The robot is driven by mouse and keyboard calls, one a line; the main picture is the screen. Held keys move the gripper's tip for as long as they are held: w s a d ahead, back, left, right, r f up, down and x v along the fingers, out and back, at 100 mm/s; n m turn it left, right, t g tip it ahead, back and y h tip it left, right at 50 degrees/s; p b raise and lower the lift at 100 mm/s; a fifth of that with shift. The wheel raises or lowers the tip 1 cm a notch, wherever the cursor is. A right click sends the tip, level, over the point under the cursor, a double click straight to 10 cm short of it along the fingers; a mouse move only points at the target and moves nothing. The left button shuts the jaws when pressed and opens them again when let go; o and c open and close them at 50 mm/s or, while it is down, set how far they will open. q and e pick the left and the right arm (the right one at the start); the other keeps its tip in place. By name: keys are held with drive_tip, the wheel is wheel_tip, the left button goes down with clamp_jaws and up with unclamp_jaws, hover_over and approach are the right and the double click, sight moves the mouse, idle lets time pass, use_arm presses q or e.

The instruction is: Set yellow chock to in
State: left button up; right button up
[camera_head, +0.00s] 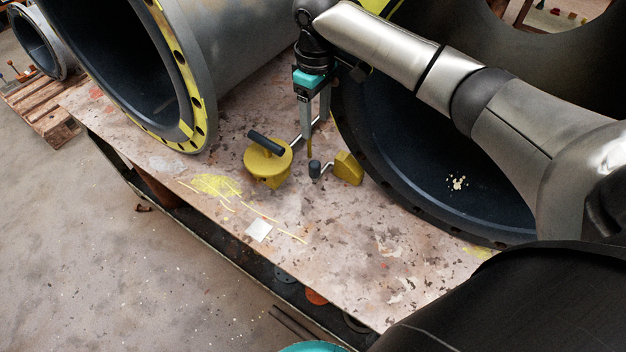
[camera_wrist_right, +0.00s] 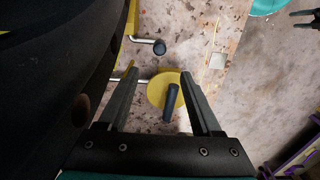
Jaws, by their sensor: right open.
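A yellow wedge-like block (camera_head: 348,168), which looks like the chock, sits on the table close to the right pipe's rim. A bent metal rod with a black knob (camera_head: 315,168) sticks out from its left side; the knob also shows in the wrist view (camera_wrist_right: 159,47). A yellow disc (camera_head: 268,160) with a black bar handle (camera_head: 266,143) stands left of it, with a metal rod running right. My right gripper (camera_head: 316,125) points down above this rod, open, with nothing visibly gripped. In the wrist view the disc (camera_wrist_right: 156,92) shows between its fingers.
A large grey pipe with a yellow flange (camera_head: 182,75) lies at left. The dark-lined pipe (camera_head: 420,170) stands close to my right gripper. A white square (camera_head: 258,230) lies on the speckled table (camera_head: 340,265), whose front is mostly clear. Concrete floor lies beyond.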

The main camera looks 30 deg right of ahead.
drive_tip(key=f+b, duration=0.1)
drive_tip(key=f, duration=0.1)
use_arm(q)
drive_tip(key=w+a+f+b, duration=0.1)
drive_tip(key=w+f+b, duration=0.15)
drive_tip(key=w, duration=0.25)
use_arm(e)
hover_over(315, 163)
wheel_tip(315, 163, down, 5)
drive_tip(key=shift+f, duration=0.15)
drive_tip(key=shift+f+b, duration=0.55)
drive_tip(key=shift+f, duration=1.05)
wheel_tip(315, 163, down, 2)
drive_tip(key=shift+f+b, duration=0.2)
drive_tip(key=shift+b, duration=0.35)
wheel_tip(315, 163, down, 2)
drive_tip(key=shift+f+b, duration=0.15)
drive_tip(key=shift+b, duration=0.35)
use_arm(q)
drive_tip(key=w+d+r, duration=0.3)
drive_tip(key=w+d, duration=0.2)
drive_tip(key=w, duration=0.1)
drive_tip(key=shift+w+d+r+t+b, duration=0.3)
drive_tip(key=shift+r+b, duration=0.05)
drive_tip(key=shift+b, duration=0.1)
use_arm(e)
drive_tip(key=shift+f, duration=1)
drive_tip(key=shift+c, duration=0.2)
